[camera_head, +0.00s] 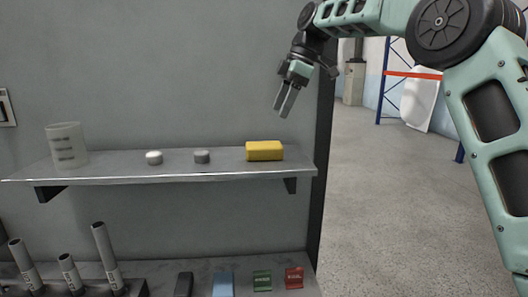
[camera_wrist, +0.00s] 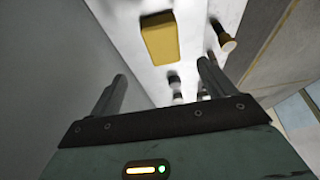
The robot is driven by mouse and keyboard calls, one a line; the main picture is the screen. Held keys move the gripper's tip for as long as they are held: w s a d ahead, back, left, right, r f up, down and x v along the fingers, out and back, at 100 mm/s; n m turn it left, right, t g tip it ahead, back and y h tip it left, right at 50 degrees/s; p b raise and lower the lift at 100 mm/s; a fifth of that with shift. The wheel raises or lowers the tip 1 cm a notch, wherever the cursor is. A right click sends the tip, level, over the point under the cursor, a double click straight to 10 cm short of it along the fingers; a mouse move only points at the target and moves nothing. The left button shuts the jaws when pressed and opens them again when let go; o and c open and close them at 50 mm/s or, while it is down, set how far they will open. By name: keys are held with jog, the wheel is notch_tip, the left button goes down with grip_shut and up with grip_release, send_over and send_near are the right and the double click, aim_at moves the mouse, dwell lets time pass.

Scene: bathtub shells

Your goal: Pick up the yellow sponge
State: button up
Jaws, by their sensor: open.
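The yellow sponge (camera_head: 264,151) is a small block lying near the right end of the grey wall shelf (camera_head: 115,171). It also shows whole in the wrist view (camera_wrist: 160,39), beyond the fingertips and roughly between their lines. My gripper (camera_head: 285,103) is above the sponge and slightly to its right in the head view, pointing down, apart from it. In the wrist view my gripper's fingers (camera_wrist: 163,72) are spread with nothing between them.
A pale cup (camera_head: 66,146), a white round piece (camera_head: 154,157) and a grey one (camera_head: 202,156) stand left on the shelf. A dark upright edge (camera_head: 322,120) is right of the shelf. Below, a lower surface holds grey cylinders (camera_head: 107,258) and small blocks (camera_head: 262,280).

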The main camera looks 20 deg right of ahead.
aim_at(265, 144)
jog(key=p+x, duration=0.1)
jog(key=x, duration=0.5)
jog(key=shift+a+f, duration=0.1)
jog(key=shift+f, duration=0.1)
jog(key=p+x, duration=0.1)
jog(key=x, duration=0.1)
jog(key=p+x, duration=0.1)
jog(key=x, duration=0.1)
jog(key=shift+s+a+f+p, duration=0.2)
jog(key=shift+a+p, duration=0.15)
jog(key=shift+a, duration=0.05)
jog(key=shift+a+f, duration=0.1)
jog(key=shift+f, duration=0.3)
jog(key=shift+f, duration=0.2)
jog(key=c, duration=1.1)
jog(key=shift+c, duration=0.2)
notch_tip(265, 144, up, 11)
jog(key=shift+f+b, duration=0.25)
jog(key=shift+b, duration=1)
jog(key=shift+o, duration=0.9)
